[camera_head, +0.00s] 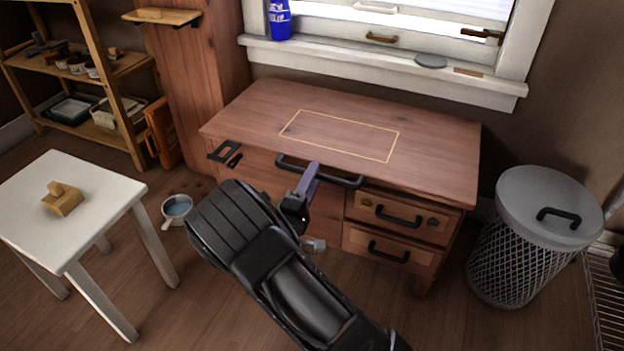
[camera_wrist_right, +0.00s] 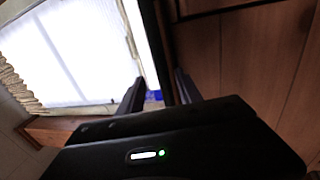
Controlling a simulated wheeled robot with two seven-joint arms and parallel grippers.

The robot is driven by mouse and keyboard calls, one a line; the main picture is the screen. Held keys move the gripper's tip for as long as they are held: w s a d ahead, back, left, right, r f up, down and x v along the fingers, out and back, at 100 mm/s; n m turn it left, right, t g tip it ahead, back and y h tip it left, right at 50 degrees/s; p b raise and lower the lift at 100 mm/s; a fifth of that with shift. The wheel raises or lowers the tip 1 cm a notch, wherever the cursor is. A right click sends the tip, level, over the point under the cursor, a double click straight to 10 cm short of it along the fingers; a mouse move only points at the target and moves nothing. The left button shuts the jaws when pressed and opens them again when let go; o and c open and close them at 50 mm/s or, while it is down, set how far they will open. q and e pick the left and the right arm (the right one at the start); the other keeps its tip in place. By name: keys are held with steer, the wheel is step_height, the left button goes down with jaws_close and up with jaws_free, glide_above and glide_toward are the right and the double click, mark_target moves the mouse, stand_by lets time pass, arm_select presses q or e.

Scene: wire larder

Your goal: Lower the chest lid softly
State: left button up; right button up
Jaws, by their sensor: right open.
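The wooden chest (camera_head: 245,125) stands under the window, with its lid (camera_head: 340,136) lying flat or nearly flat on top. A thin pale rectangle is inlaid in the lid. A dark bar handle (camera_head: 345,181) runs along the lid's front edge. My right gripper (camera_head: 306,186) is open at the front of the chest, its fingertips at or just in front of this handle; contact cannot be told. In the right wrist view its two fingers (camera_wrist_right: 160,93) stand apart, with no handle visible between them. My left gripper is not in view.
Two drawers with dark handles (camera_head: 400,217) sit in the chest's right front. A wire bin (camera_head: 535,225) stands at right. A white table (camera_head: 100,205) with a wooden block (camera_head: 62,200) is at left, beside a small bowl (camera_head: 176,207) on the floor.

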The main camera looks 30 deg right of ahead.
steer(key=shift+v, duration=1)
steer(key=shift+s+a, duration=0.1)
steer(key=shift+a, duration=0.05)
steer(key=shift+v, duration=0.85)
steer(key=shift+v, duration=1)
steer(key=shift+v, duration=0.95)
